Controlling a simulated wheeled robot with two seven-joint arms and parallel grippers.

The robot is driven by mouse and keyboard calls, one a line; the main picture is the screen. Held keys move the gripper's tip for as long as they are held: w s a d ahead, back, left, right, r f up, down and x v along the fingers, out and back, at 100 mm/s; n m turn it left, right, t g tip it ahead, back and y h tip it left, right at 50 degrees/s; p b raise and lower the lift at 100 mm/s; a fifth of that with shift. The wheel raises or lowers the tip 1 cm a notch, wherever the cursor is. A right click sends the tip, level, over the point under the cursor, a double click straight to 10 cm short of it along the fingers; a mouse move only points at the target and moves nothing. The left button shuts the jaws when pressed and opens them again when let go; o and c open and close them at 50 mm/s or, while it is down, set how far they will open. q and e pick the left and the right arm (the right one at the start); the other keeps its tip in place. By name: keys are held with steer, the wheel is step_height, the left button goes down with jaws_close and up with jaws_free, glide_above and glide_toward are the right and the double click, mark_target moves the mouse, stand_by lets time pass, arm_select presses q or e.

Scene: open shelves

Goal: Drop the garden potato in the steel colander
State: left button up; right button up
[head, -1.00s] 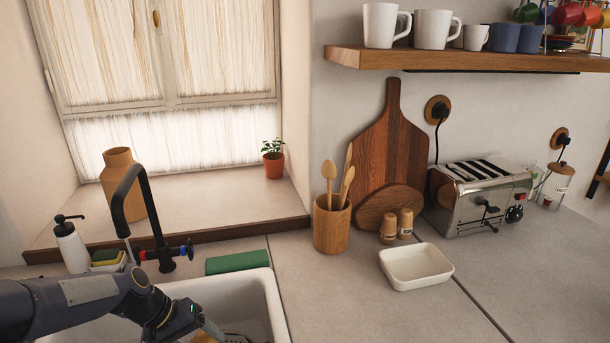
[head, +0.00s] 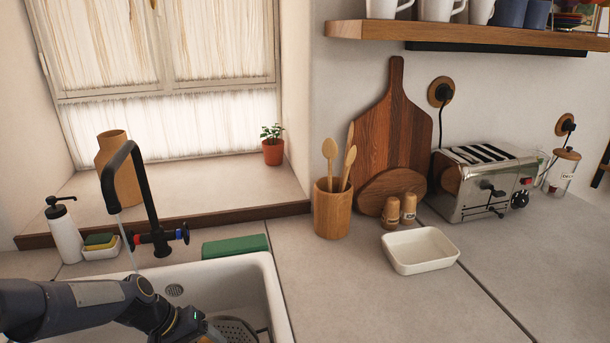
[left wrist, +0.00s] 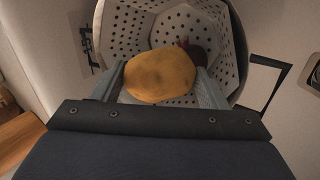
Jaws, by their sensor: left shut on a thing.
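The yellow-brown garden potato (left wrist: 160,76) is between the fingers of my left gripper (left wrist: 160,88) in the left wrist view. The gripper is shut on it. The perforated grey steel colander (left wrist: 124,28) is behind the potato in that view; I cannot tell the height between them. In the head view, part of the colander (head: 236,328) shows in the sink at the bottom edge, beside my left gripper (head: 205,338). A dark brown thing (left wrist: 197,54) shows just past the potato, partly hidden. My right gripper is not in view.
The white sink (head: 262,280) surrounds the colander, with a black faucet (head: 148,200) behind it. A green block (head: 235,246) lies at the sink's back edge. A white dish (head: 420,250), wooden utensil holder (head: 332,210) and toaster (head: 485,185) stand on the right counter.

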arm_select(q)
steer(key=shift+f, duration=0.3)
steer(key=o, duration=1.1)
steer(key=v, duration=0.8)
